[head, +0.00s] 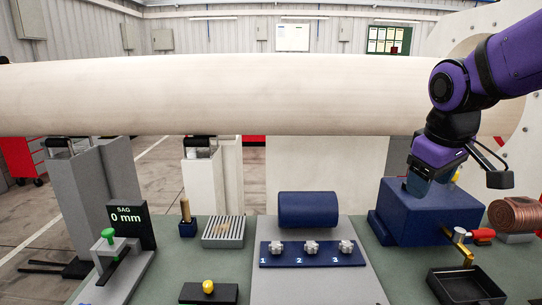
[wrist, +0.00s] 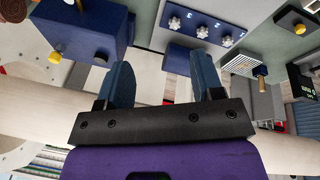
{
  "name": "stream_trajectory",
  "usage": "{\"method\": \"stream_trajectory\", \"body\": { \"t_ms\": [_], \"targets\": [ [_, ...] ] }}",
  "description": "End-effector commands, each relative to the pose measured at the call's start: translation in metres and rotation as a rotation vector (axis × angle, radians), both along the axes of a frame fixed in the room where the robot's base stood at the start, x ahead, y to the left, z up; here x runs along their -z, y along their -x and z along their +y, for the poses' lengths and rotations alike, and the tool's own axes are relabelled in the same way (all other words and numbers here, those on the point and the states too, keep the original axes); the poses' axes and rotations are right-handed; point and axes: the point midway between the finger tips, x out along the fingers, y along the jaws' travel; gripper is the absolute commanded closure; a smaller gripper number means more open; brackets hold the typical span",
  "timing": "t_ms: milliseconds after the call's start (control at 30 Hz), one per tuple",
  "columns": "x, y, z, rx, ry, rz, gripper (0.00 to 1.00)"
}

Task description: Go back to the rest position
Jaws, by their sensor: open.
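My gripper (head: 416,188) hangs from my purple arm at the right of the head view, in front of or over the blue box (head: 428,222); I cannot tell the gap. In the wrist view my gripper (wrist: 167,82) shows two blue fingers spread apart with nothing between them. The blue box also shows at the upper left of the wrist view (wrist: 85,25), beyond the left finger.
A long pale cylinder (head: 220,95) spans behind the bench, close to my arm. The bench holds a numbered panel (head: 290,262) with three knobs, a blue roll (head: 308,209), a black tray (head: 466,287), a copper spool (head: 515,215) and a SAG display (head: 130,222).

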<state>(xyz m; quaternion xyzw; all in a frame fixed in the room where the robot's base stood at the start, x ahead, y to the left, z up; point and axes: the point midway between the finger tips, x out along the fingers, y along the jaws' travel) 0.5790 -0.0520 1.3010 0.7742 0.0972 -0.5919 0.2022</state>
Motion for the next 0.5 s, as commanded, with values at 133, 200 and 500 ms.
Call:
{"method": "stream_trajectory", "body": {
  "t_ms": [133, 200, 500],
  "targets": [
    [-0.014, 0.042, -0.006, 0.105, -0.048, -0.06, 0.39],
    [-0.017, 0.062, -0.008, 0.153, -0.075, -0.086, 0.39],
    [-0.019, 0.13, -0.015, 0.33, -0.201, -0.171, 0.39]
  ]
}}
